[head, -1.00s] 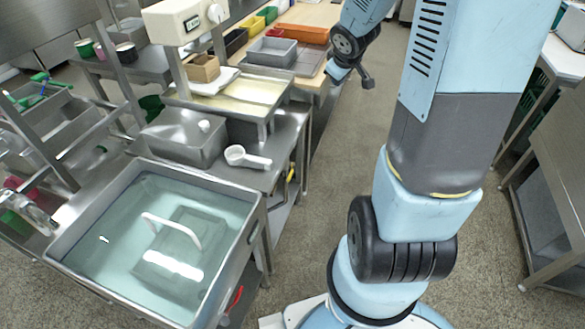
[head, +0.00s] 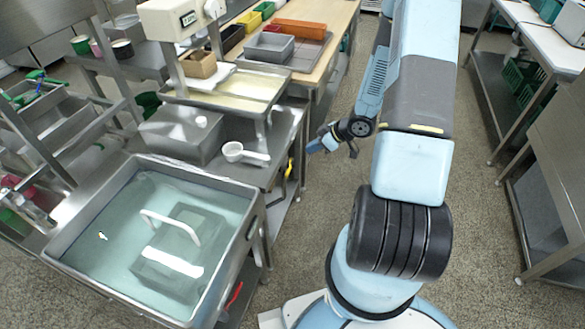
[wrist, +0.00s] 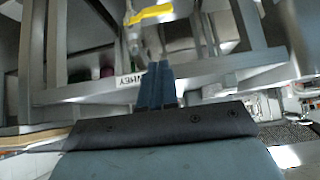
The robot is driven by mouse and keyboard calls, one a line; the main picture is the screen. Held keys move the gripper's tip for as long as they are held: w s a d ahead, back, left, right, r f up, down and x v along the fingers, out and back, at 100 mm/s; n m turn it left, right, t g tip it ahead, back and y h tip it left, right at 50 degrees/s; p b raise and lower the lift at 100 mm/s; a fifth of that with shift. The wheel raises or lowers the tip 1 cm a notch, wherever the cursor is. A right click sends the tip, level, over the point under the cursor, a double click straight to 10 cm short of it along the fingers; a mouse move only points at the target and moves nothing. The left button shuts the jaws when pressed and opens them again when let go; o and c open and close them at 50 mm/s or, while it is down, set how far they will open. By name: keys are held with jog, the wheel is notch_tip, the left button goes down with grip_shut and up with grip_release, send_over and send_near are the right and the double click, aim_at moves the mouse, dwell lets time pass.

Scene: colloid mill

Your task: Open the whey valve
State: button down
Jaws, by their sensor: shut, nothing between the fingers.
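A yellow valve handle (wrist: 150,14) shows at the top of the wrist view, on a metal valve body under the bench. A white label (wrist: 130,79) below it reads WHEY, next to my fingers. The yellow handle also shows small in the head view (head: 289,170), at the right side of the steel bench. My gripper (wrist: 158,64) is shut and empty, its blue fingers pointing toward the bench frame, below the handle in the picture and apart from it. In the head view my gripper (head: 313,146) hangs over the aisle, to the right of the handle.
A red handle (head: 235,293) sits low beside the water-filled steel tank (head: 252,212). The steel bench (head: 270,142) carries a white scoop (head: 245,153). Bench legs and rails surround the yellow handle. The floor (head: 305,235) right of the bench is open.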

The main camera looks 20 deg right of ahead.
jog(key=shift+s+a+f+y, duration=0.25)
jog(key=shift+a+f+y, duration=0.05)
jog(key=shift+f, duration=0.1)
send_over(288, 172)
jog(key=d, duration=0.2)
notch_tip(288, 172, down, 9)
jog(key=shift+s+a+f, duration=0.15)
jog(key=shift+s+f, duration=0.05)
jog(key=shift+f, duration=0.3)
jog(key=shift+s+a+f, duration=0.1)
jog(key=shift+s+f, duration=0.05)
jog(key=shift+f, duration=0.35)
